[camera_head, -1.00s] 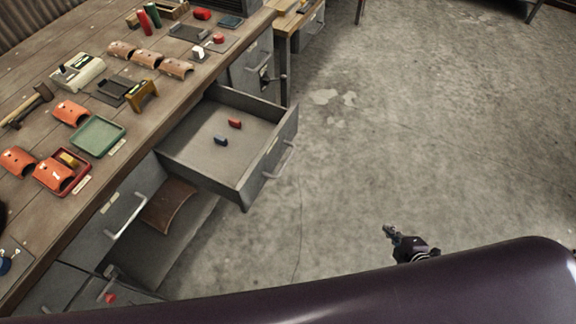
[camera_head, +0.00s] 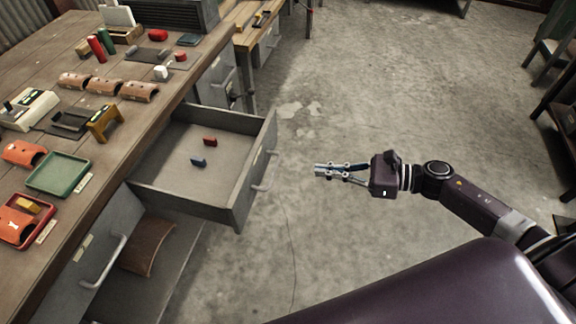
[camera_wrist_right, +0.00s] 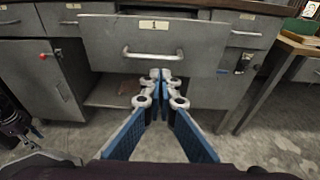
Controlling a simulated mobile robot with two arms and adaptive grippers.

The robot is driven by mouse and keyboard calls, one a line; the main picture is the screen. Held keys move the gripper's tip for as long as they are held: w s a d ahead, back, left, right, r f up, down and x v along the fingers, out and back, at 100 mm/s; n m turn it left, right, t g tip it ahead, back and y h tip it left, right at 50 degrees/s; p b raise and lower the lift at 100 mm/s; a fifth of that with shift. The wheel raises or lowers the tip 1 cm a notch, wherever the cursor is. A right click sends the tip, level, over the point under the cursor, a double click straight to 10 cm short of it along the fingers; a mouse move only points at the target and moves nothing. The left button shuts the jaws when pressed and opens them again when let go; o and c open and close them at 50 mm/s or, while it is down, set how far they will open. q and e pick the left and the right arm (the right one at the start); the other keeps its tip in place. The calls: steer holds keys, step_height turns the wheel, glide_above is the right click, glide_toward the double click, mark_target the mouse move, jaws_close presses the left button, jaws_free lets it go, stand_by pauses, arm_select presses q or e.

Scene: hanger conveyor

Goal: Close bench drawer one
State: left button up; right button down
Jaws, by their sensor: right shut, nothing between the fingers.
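The bench drawer (camera_head: 188,204) is pulled out of the bench and stands open, with a red block (camera_head: 210,142) and a blue block (camera_head: 198,161) inside. Its front has a bar handle (camera_head: 265,171); in the right wrist view the drawer front (camera_wrist_right: 202,35) carries a label reading 1 and the handle (camera_wrist_right: 153,54). My right gripper (camera_head: 318,170) is shut and empty, out in front of the drawer handle and apart from it, pointing at the front. In the right wrist view its fingertips (camera_wrist_right: 161,76) show just below the handle.
The bench top (camera_head: 120,146) holds a green tray (camera_head: 58,174), a red tray (camera_head: 22,226), orange curved pieces and several small items. Below the drawer is an open space with a curved brown piece (camera_head: 147,247). A second table (camera_head: 243,20) stands beyond. The floor right of the drawer is clear.

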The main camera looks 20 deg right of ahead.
arm_select(q)
steer(key=shift+a+r+p, duration=0.15)
steer(key=shift+r+p, duration=0.4)
steer(key=shift+r, duration=0.1)
steer(key=shift+a+r+p, duration=0.15)
steer(key=shift+r+p, duration=0.4)
steer(key=shift+r, duration=0.05)
arm_select(e)
steer(key=x, duration=0.9)
steer(key=shift+w+a, duration=0.25)
steer(key=shift+a, duration=0.1)
